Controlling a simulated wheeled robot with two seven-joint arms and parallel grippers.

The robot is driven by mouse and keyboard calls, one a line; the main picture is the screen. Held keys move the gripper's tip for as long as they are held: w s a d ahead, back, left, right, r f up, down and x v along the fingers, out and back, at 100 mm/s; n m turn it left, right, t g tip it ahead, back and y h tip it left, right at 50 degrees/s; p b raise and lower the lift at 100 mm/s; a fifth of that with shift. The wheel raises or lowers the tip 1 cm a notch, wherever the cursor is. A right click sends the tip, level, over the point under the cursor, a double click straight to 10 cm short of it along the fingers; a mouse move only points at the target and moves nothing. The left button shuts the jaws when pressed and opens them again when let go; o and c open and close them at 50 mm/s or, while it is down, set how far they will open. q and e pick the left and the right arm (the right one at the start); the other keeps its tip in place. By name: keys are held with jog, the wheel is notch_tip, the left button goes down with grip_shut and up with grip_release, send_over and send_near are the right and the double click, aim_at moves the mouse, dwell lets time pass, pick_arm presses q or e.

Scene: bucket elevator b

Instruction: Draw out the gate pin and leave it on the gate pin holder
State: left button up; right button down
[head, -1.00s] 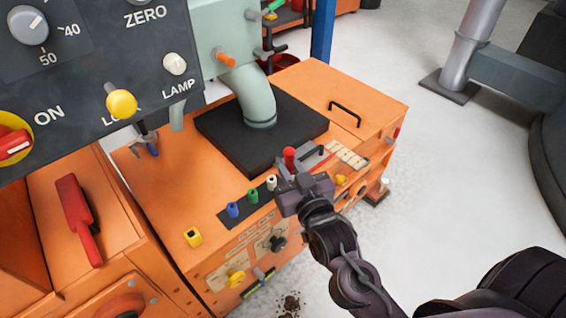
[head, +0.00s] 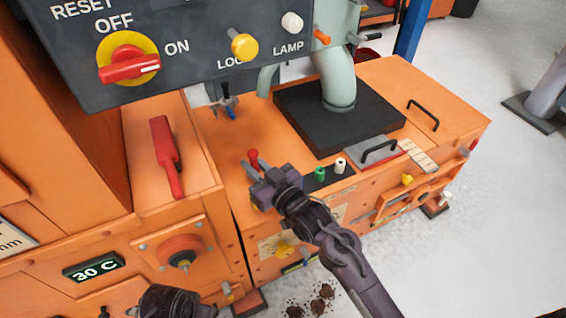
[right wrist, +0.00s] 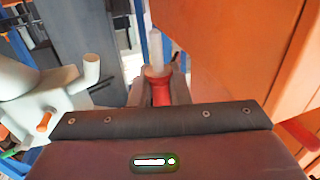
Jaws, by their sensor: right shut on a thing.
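The gate pin, with a red grip (head: 253,155), is in my right gripper (head: 262,172). In the right wrist view the red grip (right wrist: 159,92) sits between the two fingers, and a pale grey shaft (right wrist: 155,50) stands out beyond it. The right gripper is shut on it, above the front left part of the orange machine top. The slide gate (head: 366,150), a grey plate with a black handle, lies to the right, apart from the pin. I cannot tell which part is the pin holder; my gripper and arm hide part of the front edge.
A dark strip bears a green (head: 320,173) and a white socket (head: 341,165). A control panel (head: 190,50) overhangs at the upper left. A black pad (head: 325,120) carries the pale pipe.

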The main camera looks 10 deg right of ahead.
jog(key=shift+a, duration=0.3)
pick_arm(q)
jog(key=shift+r, duration=0.1)
